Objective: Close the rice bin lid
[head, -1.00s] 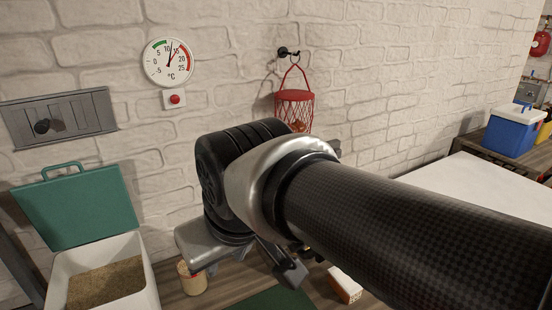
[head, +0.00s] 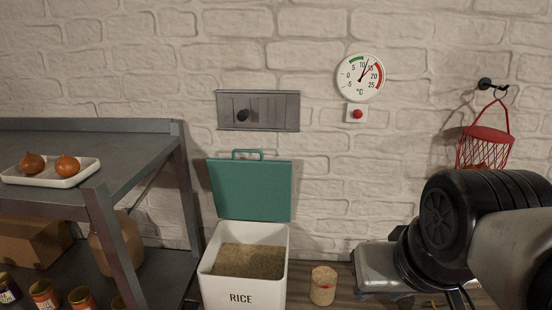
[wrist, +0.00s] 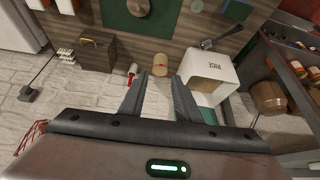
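The white rice bin (head: 242,297) stands on the counter below the wall, with the word RICE on its front and grain (head: 248,261) showing inside. Its green lid (head: 250,190) is open, raised upright at the back edge, with a handle on top. In the wrist view the bin (wrist: 213,70) is right of my fingers, and a bit of the green lid (wrist: 208,115) shows beyond a finger. My gripper (wrist: 157,85) is open and empty, its two fingers apart. In the head view my arm is at the lower right, apart from the bin; the fingertips do not show there.
A grey shelf (head: 110,150) with a white tray (head: 85,173) of onions is close on the left.

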